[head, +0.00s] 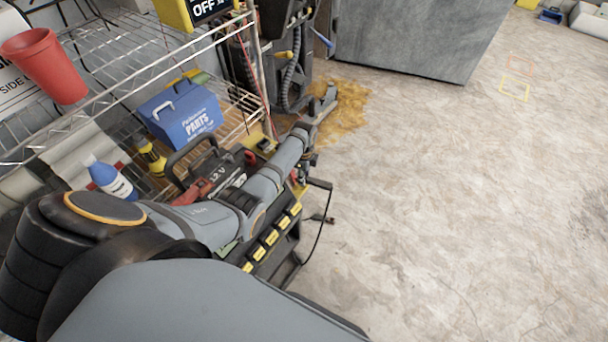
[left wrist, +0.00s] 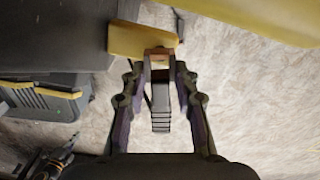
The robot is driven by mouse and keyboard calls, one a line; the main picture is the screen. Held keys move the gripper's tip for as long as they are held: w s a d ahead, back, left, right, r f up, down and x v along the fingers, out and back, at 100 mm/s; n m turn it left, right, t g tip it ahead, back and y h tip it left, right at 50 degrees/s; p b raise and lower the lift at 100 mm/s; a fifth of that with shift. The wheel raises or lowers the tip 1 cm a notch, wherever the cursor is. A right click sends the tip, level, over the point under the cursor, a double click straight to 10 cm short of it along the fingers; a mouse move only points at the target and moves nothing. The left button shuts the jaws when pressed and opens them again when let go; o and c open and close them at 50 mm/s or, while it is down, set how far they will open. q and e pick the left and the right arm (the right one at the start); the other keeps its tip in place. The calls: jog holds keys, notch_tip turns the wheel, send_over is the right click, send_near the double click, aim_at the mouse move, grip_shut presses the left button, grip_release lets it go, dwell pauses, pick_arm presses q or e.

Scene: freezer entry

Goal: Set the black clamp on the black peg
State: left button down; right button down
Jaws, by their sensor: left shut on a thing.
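My left arm reaches across the head view, and its gripper (head: 304,172) points down beside the front end of the cart with the 12 V unit (head: 222,180). In the left wrist view my left gripper (left wrist: 159,68) is shut on the black clamp (left wrist: 160,108), a dark piece with a ridged handle between the fingers. A yellow part (left wrist: 135,40) lies just beyond the fingertips; I cannot tell whether the clamp touches it. The black peg cannot be made out. A red clamp (head: 188,193) sits on the unit's side. My right gripper is out of view.
A wire shelf (head: 120,85) on the left holds a red cup (head: 45,62), a blue parts box (head: 182,112) and a blue-white bottle (head: 110,180). A black cable (head: 318,235) hangs by the cart.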

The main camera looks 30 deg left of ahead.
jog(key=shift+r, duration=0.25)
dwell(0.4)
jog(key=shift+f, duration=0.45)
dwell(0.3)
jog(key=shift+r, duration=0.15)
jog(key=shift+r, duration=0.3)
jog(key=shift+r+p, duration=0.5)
jog(key=shift+p, duration=0.25)
dwell(1.6)
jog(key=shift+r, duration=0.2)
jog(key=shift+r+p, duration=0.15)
jog(key=shift+p, duration=0.2)
dwell(1.9)
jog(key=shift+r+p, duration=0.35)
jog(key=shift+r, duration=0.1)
dwell(0.9)
